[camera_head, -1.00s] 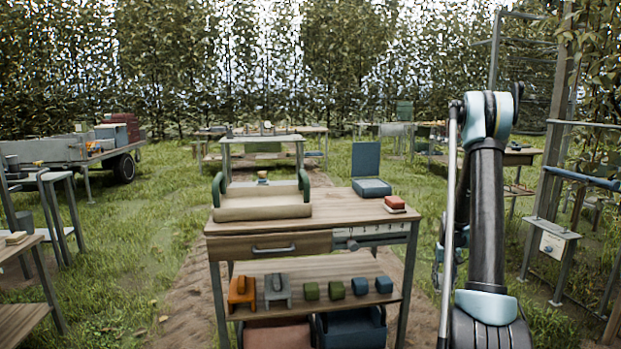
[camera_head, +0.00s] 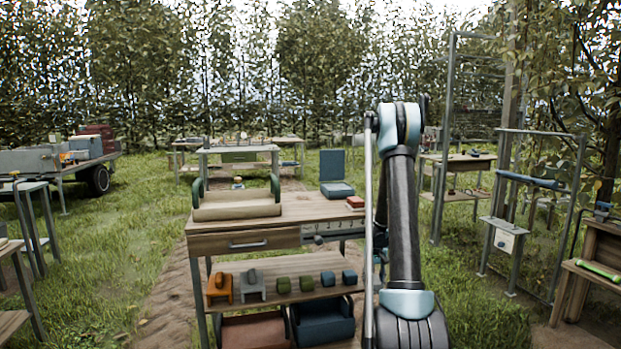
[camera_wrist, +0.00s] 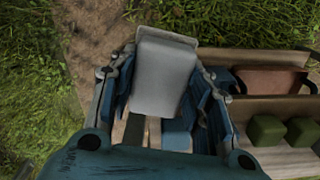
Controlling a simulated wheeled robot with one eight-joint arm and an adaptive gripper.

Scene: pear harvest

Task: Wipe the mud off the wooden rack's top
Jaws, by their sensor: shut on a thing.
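My gripper (camera_wrist: 165,98) is shut on a pale grey, flat block (camera_wrist: 165,72) in the wrist view; its two blue-grey fingers lie along the block's sides. In the head view my arm hides the gripper and what it holds. I cannot tell for sure which stand is the wooden rack. A wooden rack-like stand (camera_head: 590,262) is at the right edge of the head view, with a bright green long object (camera_head: 600,270) on its lower board. No mud can be made out on it.
A wooden workbench (camera_head: 240,243) stands ahead, with orange (camera_head: 220,287), grey (camera_head: 252,285), green and blue blocks on its shelf and bins below. Its shelf edge (camera_wrist: 275,103) is right of my gripper in the wrist view. Grass lies between the bench and right-hand stands.

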